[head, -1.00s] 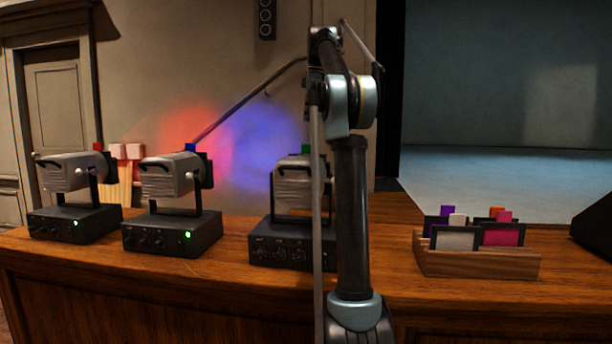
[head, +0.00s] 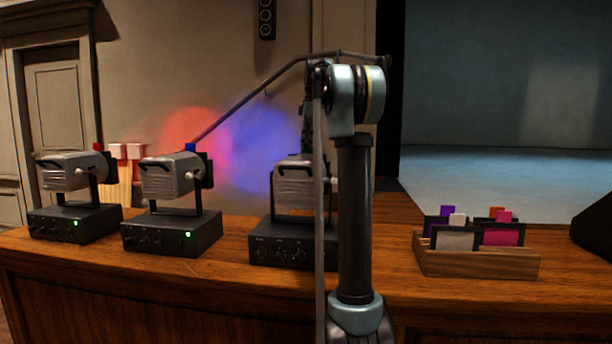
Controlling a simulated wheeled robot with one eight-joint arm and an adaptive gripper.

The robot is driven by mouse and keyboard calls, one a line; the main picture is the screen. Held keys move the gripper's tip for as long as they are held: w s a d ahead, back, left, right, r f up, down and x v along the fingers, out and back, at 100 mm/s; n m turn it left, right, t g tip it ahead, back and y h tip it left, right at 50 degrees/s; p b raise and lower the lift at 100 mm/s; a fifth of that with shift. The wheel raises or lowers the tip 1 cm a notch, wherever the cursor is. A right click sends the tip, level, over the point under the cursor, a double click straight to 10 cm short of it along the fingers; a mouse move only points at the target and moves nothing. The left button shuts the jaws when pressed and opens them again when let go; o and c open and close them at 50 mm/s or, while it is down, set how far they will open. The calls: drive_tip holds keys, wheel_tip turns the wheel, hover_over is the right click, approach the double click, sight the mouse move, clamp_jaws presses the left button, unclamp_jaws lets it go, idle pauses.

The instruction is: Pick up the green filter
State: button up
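The green filter's tab is not visible now; a second ago it showed on top of the third lamp. The third lamp (head: 291,186), grey on a dark control box (head: 281,243), stands just left of my upright arm. My gripper (head: 307,146), small and dark, points down over the top of this lamp, where the green tab was. It covers that spot, so I cannot tell whether its fingers touch the filter or are open or shut. My arm hides the lamp's right side.
Two more lamps stand to the left, one with a red tab (head: 98,146) and one with a blue tab (head: 190,147). A wooden rack (head: 480,264) with several coloured filters sits at right. A black wedge (head: 596,222) is at the far right.

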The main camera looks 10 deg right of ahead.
drive_tip(key=shift+a+f, duration=0.1)
drive_tip(key=shift+f, duration=0.8)
clamp_jaws()
